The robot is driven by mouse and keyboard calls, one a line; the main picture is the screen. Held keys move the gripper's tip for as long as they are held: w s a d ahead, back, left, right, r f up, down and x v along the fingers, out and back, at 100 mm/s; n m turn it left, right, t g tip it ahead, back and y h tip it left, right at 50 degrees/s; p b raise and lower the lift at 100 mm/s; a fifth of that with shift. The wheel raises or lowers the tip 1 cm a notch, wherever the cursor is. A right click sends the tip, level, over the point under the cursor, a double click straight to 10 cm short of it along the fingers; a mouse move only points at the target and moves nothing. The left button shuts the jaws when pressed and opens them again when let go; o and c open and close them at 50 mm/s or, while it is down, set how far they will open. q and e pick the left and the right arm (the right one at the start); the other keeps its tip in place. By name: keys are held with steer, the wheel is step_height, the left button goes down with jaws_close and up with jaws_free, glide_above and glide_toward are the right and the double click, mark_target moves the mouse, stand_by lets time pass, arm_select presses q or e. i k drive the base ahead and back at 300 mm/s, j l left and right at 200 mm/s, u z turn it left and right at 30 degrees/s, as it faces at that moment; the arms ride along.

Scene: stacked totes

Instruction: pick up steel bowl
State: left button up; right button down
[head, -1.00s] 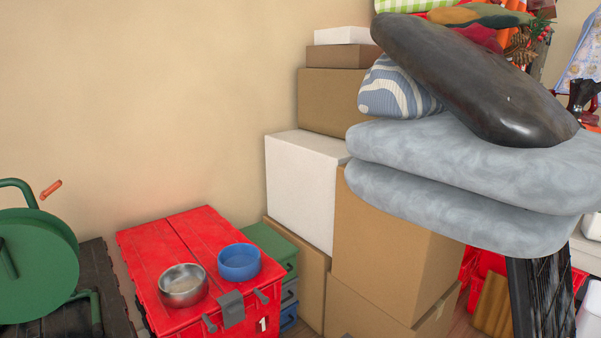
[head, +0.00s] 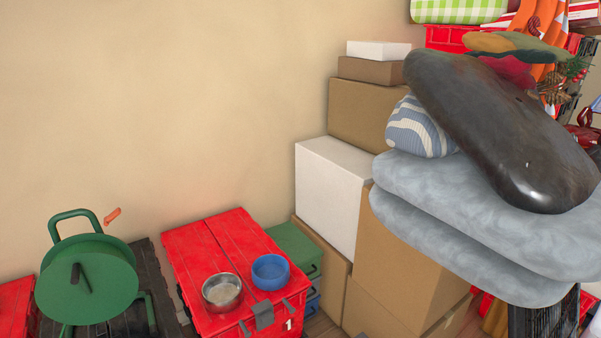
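The steel bowl (head: 222,293) is a shiny, round, open bowl in the lower part of the head view. It sits upright on the lid of a red tote (head: 205,243), near the tote's front edge. A blue bowl (head: 271,271) stands just to its right on the same lid. Neither of my grippers shows in the head view.
A green hose reel (head: 100,280) stands on a dark crate to the left. Stacked cardboard boxes (head: 400,265) and a white box (head: 330,185) rise to the right. Grey cushions (head: 470,220) overhang there. The lid's back part is bare.

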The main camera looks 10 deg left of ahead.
mark_target(223, 292)
steer(key=i+l, duration=0.65)
steer(key=i, duration=0.2)
